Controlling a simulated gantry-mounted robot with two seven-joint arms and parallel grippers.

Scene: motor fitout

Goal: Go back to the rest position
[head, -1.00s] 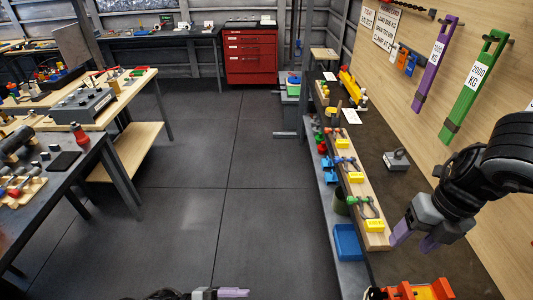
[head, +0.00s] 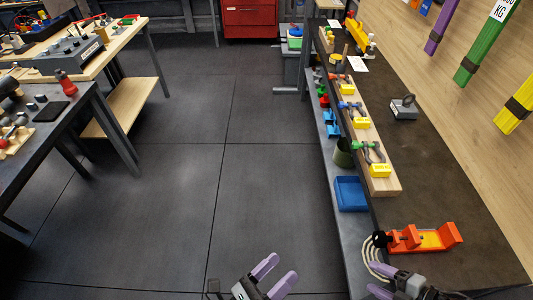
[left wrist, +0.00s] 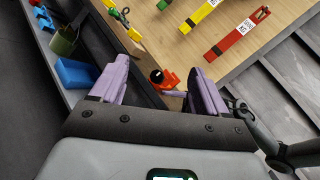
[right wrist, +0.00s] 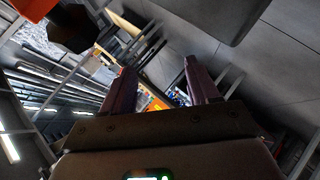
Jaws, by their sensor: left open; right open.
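My left gripper (head: 275,275) is at the bottom middle of the head view, over the floor to the left of the workbench. Its purple fingers are apart with nothing between them; they also show in the left wrist view (left wrist: 158,88). My right gripper (head: 400,287) is at the bottom right of the head view, by the bench's near edge and just below the orange fixture (head: 425,238). In the right wrist view its fingers (right wrist: 160,80) are apart and empty.
The workbench (head: 435,150) runs along the right with a wooden block of shackles (head: 384,185), a blue bin (head: 351,193) and a grey weight (head: 404,107). Straps (head: 482,50) hang on the wall. Tables (head: 75,130) stand left. The floor between (head: 220,140) is clear.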

